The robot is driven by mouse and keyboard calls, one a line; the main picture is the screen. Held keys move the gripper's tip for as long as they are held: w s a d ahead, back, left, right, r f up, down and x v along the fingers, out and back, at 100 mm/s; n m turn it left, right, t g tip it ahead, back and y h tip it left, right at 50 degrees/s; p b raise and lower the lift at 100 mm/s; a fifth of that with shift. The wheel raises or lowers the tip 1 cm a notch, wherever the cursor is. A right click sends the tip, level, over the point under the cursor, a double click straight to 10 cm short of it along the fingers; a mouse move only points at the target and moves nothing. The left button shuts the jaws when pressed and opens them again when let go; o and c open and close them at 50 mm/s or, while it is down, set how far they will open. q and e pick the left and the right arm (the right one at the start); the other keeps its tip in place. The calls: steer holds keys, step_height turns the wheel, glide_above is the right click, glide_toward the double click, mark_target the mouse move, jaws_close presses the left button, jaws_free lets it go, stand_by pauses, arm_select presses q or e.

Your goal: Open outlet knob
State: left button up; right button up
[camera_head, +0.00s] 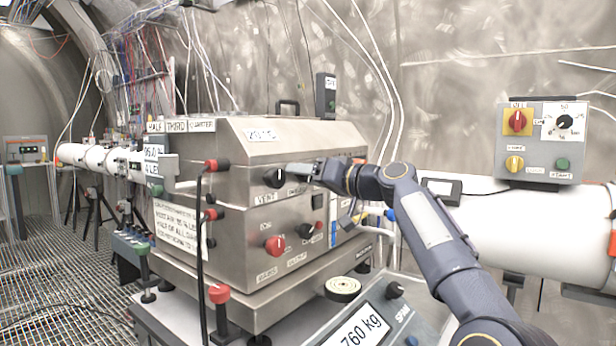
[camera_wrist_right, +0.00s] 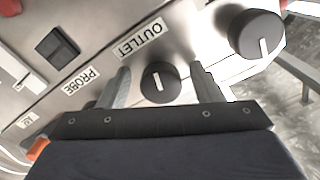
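The outlet knob (camera_wrist_right: 160,83) is a small round black knob with a white pointer line. In the right wrist view it sits just below the OUTLET label (camera_wrist_right: 141,40) on the steel panel. My right gripper (camera_wrist_right: 160,70) is open, with one finger on each side of the knob and a visible gap to each. In the head view my right gripper (camera_head: 312,172) is at the upper front of the steel box (camera_head: 225,150). The arm and gripper there cover part of the panel, and I cannot make out the outlet knob. My left gripper is not in view.
A larger black knob (camera_wrist_right: 255,33) is close to the right finger in the wrist view. A black switch (camera_wrist_right: 57,47) is to the left. The head view shows a red knob (camera_head: 275,245) lower on the box and a tape roll (camera_head: 343,288) in front.

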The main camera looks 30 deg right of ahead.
steer(key=b+v, duration=0.1)
steer(key=v, duration=0.7)
steer(key=shift+b, duration=0.35)
